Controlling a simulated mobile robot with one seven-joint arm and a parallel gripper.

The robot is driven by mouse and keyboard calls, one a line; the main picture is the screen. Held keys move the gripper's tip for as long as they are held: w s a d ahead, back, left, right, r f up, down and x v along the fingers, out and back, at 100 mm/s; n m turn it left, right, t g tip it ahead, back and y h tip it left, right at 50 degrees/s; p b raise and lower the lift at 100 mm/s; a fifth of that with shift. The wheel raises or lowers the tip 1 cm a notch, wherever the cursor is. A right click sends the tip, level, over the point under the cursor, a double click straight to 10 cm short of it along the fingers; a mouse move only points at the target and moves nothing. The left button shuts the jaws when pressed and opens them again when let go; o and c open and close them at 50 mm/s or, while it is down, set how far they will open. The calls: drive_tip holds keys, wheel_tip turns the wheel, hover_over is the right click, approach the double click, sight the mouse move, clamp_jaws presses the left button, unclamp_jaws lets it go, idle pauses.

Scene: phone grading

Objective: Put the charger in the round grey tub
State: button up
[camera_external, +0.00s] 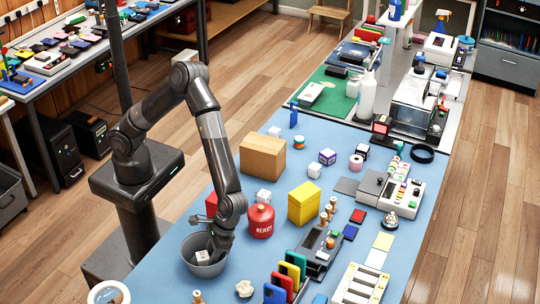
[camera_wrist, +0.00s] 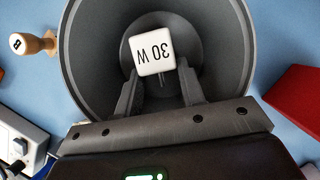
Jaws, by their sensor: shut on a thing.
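The round grey tub (camera_external: 205,262) stands near the front left of the blue table, and in the wrist view its wall (camera_wrist: 85,50) surrounds the fingers. The charger (camera_wrist: 153,53) is a small white cube marked "30 W". It also shows in the external view (camera_external: 203,256), inside the tub's rim. My gripper (camera_wrist: 160,85) points down into the tub, with its fingertips shut on the charger. Whether the charger touches the tub's floor I cannot tell.
A red canister (camera_external: 260,221) marked "REJECT" stands right of my arm. A yellow box (camera_external: 303,203) and a cardboard box (camera_external: 262,158) stand farther back. A wooden stamp-like piece (camera_wrist: 33,43) lies left of the tub in the wrist view.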

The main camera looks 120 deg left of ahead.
drive_tip(key=shift+f, duration=0.15)
drive_tip(key=o, duration=1)
drive_tip(key=v, duration=1.1)
drive_tip(key=s+a+r+m+t+y, duration=0.2)
drive_tip(key=s+a+r, duration=0.3)
drive_tip(key=r, duration=0.4)
drive_tip(key=s+a+r+m+t, duration=0.2)
drive_tip(key=s+a, duration=0.2)
drive_tip(key=s, duration=0.3)
drive_tip(key=s+a+r+m+t, duration=0.2)
drive_tip(key=s+a, duration=0.3)
drive_tip(key=s, duration=0.3)
drive_tip(key=s+a+r+m+t+y, duration=0.1)
drive_tip(key=s+a+r+m+t, duration=0.1)
drive_tip(key=s, duration=0.6)
drive_tip(key=shift+s+a+r+m+t, duration=0.1)
drive_tip(key=shift+a+r+m+t, duration=0.15)
drive_tip(key=shift+a+r, duration=0.35)
drive_tip(key=shift+s+a+r+m+t, duration=0.15)
drive_tip(key=shift+a+r+m, duration=0.15)
drive_tip(key=shift+a, duration=0.35)
